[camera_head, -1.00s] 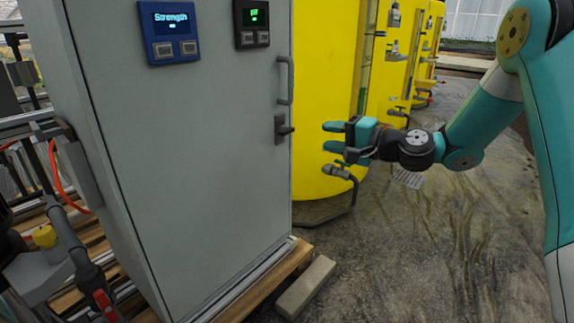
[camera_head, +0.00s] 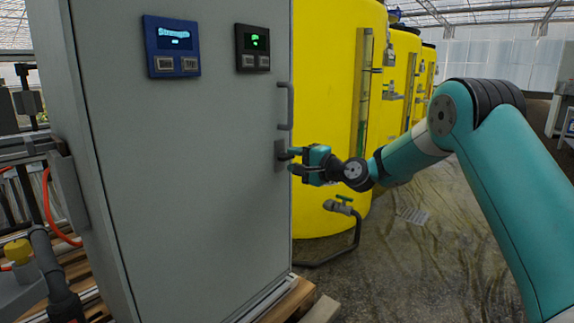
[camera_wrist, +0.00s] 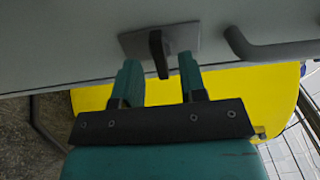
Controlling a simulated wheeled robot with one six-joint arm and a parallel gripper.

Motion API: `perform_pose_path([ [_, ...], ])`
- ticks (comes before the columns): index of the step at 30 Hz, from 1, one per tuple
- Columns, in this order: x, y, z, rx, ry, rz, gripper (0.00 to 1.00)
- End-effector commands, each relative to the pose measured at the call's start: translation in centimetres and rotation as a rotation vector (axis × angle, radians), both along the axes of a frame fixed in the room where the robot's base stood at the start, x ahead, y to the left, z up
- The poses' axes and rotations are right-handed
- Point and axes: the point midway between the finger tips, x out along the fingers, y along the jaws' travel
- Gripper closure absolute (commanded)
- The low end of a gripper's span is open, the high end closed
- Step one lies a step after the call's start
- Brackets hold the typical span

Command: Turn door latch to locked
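In the wrist view the lever sticks out from the plate toward me. My gripper (camera_wrist: 160,72) is open, with one teal finger on each side of the lever and visible gaps between. In the head view my gripper (camera_head: 291,160) is right at the latch plate (camera_head: 279,156) and hides most of the lever. I cannot tell from there whether it touches.
A grey door handle (camera_head: 290,106) stands just above the latch; it shows at the right of the wrist view (camera_wrist: 275,48). Yellow tanks (camera_head: 325,80) stand behind the cabinet, with a tap and pipe (camera_head: 345,208) low down. Wet floor to the right is open.

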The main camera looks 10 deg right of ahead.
Motion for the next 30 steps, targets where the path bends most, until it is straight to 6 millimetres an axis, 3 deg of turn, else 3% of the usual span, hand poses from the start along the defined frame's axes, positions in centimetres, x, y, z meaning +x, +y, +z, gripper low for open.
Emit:
perform_pose_path([
  [6,2.1,1.5,-0.1,-0.002,-0.001,0.002,0.62],
  [17,2.5,1.8,0.0,-0.001,0.001,0.000,0.62],
  [22,2.5,1.8,0.0,-0.001,0.001,0.000,0.98],
  [30,2.5,1.8,0.0,-0.014,-0.009,0.000,0.98],
])
